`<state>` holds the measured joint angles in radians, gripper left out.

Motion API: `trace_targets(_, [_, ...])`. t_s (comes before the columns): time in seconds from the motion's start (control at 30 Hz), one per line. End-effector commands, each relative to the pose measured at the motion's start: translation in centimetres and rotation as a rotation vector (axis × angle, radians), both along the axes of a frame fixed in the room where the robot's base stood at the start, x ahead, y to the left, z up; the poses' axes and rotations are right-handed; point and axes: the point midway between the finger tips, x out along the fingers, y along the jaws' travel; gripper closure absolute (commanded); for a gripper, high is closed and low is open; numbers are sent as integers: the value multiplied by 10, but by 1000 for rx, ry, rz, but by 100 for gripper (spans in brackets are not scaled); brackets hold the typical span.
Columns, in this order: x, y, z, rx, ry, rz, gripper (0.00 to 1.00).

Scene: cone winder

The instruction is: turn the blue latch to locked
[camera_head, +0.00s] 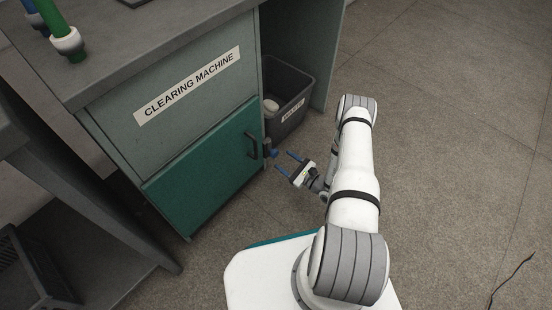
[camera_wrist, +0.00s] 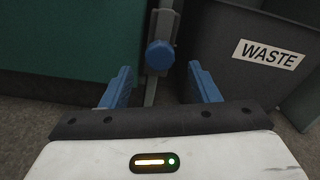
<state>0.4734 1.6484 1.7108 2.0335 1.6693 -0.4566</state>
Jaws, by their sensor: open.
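The blue latch (camera_wrist: 160,55) is a round blue knob on a grey mount at the edge of the teal door, seen ahead of my gripper in the wrist view. In the head view the latch (camera_head: 272,153) is small, beside the door's dark handle. My gripper (camera_head: 283,162) is open with blue fingers pointing at the latch and empty. In the wrist view the fingers of my gripper (camera_wrist: 161,85) stand left and right of the knob, with the knob a little beyond the tips and apart from them. The latch's exact angle is too small to tell.
The teal door (camera_head: 205,165) is on the clearing machine cabinet (camera_head: 180,105) and looks shut. A dark waste bin (camera_wrist: 245,75) stands close right of the latch, with a pale object inside in the head view. Floor (camera_head: 460,150) to the right is mostly clear, apart from a thin cable.

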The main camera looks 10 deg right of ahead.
Motion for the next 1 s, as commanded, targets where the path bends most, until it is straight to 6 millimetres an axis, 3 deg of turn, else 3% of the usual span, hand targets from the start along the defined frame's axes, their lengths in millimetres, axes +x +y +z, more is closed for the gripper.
trace_targets(0.3, [33, 25, -1, -1, -1, 3, 45])
trace_targets(0.63, [36, 28, 0, 0, 0, 3, 45])
trace_targets(1.0, [36, 28, 0, 0, 0, 4, 75])
